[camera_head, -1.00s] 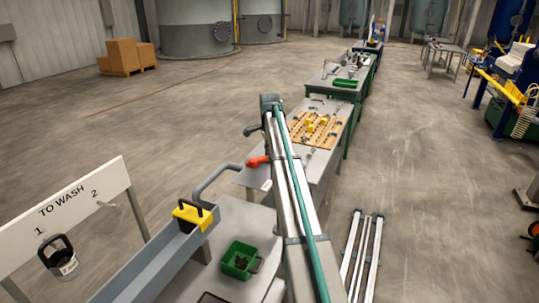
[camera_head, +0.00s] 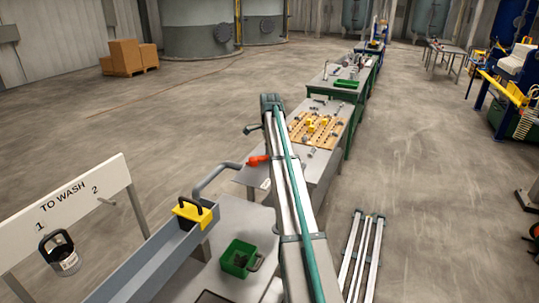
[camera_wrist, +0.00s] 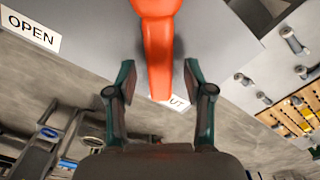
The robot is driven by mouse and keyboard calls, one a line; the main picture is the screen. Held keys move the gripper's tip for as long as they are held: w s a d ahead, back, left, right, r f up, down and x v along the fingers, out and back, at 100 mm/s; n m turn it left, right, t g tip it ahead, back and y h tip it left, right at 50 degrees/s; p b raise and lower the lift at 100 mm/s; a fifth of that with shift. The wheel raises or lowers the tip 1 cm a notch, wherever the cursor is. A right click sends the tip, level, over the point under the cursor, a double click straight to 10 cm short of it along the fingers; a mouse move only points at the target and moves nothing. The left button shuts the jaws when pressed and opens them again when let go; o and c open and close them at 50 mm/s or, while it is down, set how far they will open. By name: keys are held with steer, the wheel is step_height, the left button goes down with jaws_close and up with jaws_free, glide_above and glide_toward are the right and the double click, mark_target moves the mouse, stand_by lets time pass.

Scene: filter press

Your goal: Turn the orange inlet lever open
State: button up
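The orange inlet lever (camera_wrist: 160,45) hangs down from the top of the wrist view, over a grey panel. Its lower end partly covers a white label (camera_wrist: 178,102) whose letters "UT" show. A white "OPEN" label (camera_wrist: 31,30) is to the left. My gripper (camera_wrist: 159,80) is open, with one finger on each side of the lever's lower part. Gaps show between both fingers and the lever. In the head view the orange lever (camera_head: 258,160) is small, beside a grey bent pipe (camera_head: 218,176); my gripper cannot be made out there.
A green bin (camera_head: 237,257) and a yellow, black-handled item (camera_head: 193,212) on a grey trough are near the lever in the head view. A pegged board (camera_head: 316,128) lies on a table beyond. A "TO WASH" board (camera_head: 68,215) stands at left. Open floor lies around.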

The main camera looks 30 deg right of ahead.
step_height(320, 180, up, 12)
stand_by(0.7)
